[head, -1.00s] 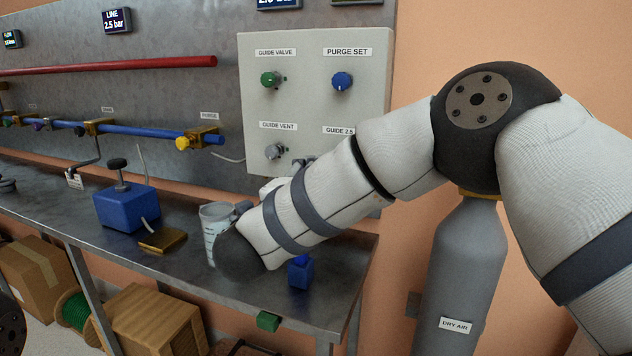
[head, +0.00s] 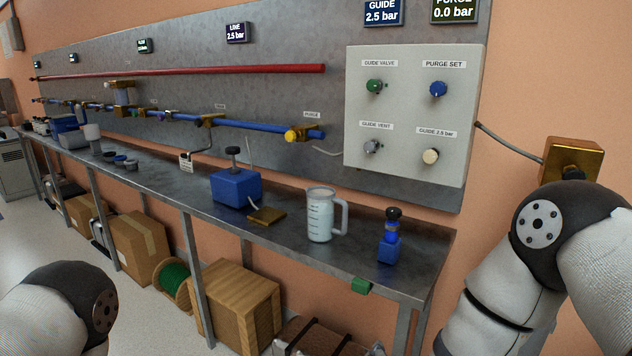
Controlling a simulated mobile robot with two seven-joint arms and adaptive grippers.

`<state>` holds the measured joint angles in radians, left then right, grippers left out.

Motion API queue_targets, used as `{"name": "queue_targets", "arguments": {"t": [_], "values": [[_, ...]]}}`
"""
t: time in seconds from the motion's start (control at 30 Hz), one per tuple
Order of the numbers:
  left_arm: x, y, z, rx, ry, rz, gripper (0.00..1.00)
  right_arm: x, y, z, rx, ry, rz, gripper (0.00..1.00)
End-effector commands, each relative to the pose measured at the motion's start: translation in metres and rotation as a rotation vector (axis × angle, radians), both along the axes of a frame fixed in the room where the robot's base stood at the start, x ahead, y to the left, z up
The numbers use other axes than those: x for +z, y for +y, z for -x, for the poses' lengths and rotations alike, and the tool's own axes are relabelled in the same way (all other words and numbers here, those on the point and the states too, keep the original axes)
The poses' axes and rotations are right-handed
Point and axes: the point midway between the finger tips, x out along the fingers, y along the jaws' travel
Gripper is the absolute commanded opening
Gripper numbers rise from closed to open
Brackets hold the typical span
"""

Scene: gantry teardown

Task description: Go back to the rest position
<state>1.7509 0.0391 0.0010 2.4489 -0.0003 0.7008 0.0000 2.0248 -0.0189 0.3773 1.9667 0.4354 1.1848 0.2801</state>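Both of my arms show only as links. My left arm's link is at the lower left corner of the head view, and my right arm's links fill the lower right. Neither gripper is in the picture. The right arm is clear of the bench (head: 290,252) and the control panel (head: 412,105). A clear measuring jug (head: 319,216) with a handle stands upright on the bench. A blue block with a black-knobbed fitting (head: 389,245) stands to its right, near the bench end.
A blue box with a black knob (head: 237,186) and a brass plate (head: 267,215) are on the bench. The guide readout (head: 383,12) shows 2.5 bar and the purge readout (head: 455,10) shows 0.0 bar. Cartons (head: 138,246), a green reel (head: 173,284) and a wooden crate (head: 235,305) stand below.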

Motion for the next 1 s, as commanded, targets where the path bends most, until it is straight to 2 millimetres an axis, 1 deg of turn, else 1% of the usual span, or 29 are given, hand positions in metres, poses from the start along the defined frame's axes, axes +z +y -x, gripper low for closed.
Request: {"name": "queue_targets", "arguments": {"t": [0.03,0.07,0.1,0.17,0.2,0.27,0.3,0.4,0.43,0.5,0.6,1.0], "values": [[0.0,0.0,0.0,0.001,0.001,-0.001,0.46,-0.033,-0.008,0.037,0.078,0.126,0.046,0.49],[0.001,0.0,0.001,0.001,0.001,-0.001,0.46,-0.051,-0.013,0.06,0.129,0.203,0.073,0.49],[0.001,0.001,0.001,0.001,0.002,-0.001,0.46,-0.073,-0.021,0.093,0.194,0.307,0.103,0.49],[0.001,0.001,0.001,0.001,0.002,-0.001,0.46,-0.099,-0.033,0.146,0.29,0.462,0.139,0.49],[0.001,0.001,0.001,0.001,0.002,-0.001,0.46,-0.111,-0.041,0.183,0.353,0.564,0.157,0.49],[0.001,0.0,0.001,0.001,0.001,-0.001,0.46,-0.123,-0.054,0.237,0.441,0.711,0.174,0.49],[0.001,0.0,0.001,0.001,0.001,-0.001,0.46,-0.127,-0.062,0.27,0.493,0.8,0.179,0.49],[0.001,0.0,0.001,0.001,0.001,-0.001,0.46,-0.125,-0.077,0.338,0.599,0.979,0.178,0.49],[0.001,0.0,0.001,0.001,0.001,-0.001,0.46,-0.123,-0.081,0.353,0.622,1.02,0.175,0.49],[0.001,0.0,0.001,0.001,0.001,-0.001,0.46,-0.119,-0.086,0.378,0.662,1.087,0.17,0.49],[0.001,0.0,0.001,0.001,0.001,-0.001,0.46,-0.115,-0.089,0.393,0.688,1.129,0.164,0.49],[0.001,0.0,0.001,0.001,0.001,-0.001,0.46,-0.115,-0.089,0.393,0.687,1.128,0.164,0.49]]}}
